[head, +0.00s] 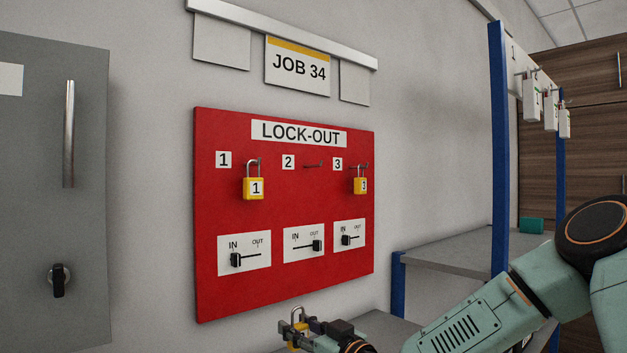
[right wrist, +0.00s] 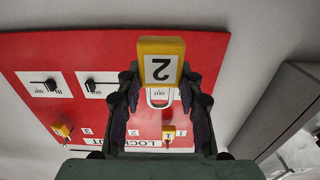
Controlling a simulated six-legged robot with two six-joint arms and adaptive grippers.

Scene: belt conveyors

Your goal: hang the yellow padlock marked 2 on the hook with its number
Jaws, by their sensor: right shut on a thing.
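The yellow padlock marked 2 (right wrist: 161,62) is held between the fingers of my right gripper (right wrist: 160,88), its shackle showing beyond the body. In the head view, my right gripper (head: 308,328) holds the padlock (head: 295,339) low, below the red lock-out board (head: 283,206), with the shackle up. The number 2 hook (head: 314,164) is bare. A yellow padlock marked 1 (head: 254,188) hangs on hook 1, and one marked 3 (head: 360,185) hangs on hook 3. My left gripper is not in view.
Three IN/OUT slide switches sit under the hooks; the middle one (head: 317,246) is at OUT, the others at IN. A grey cabinet (head: 50,200) stands left. A shelf with blue posts (head: 499,150) stands right, near my right arm.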

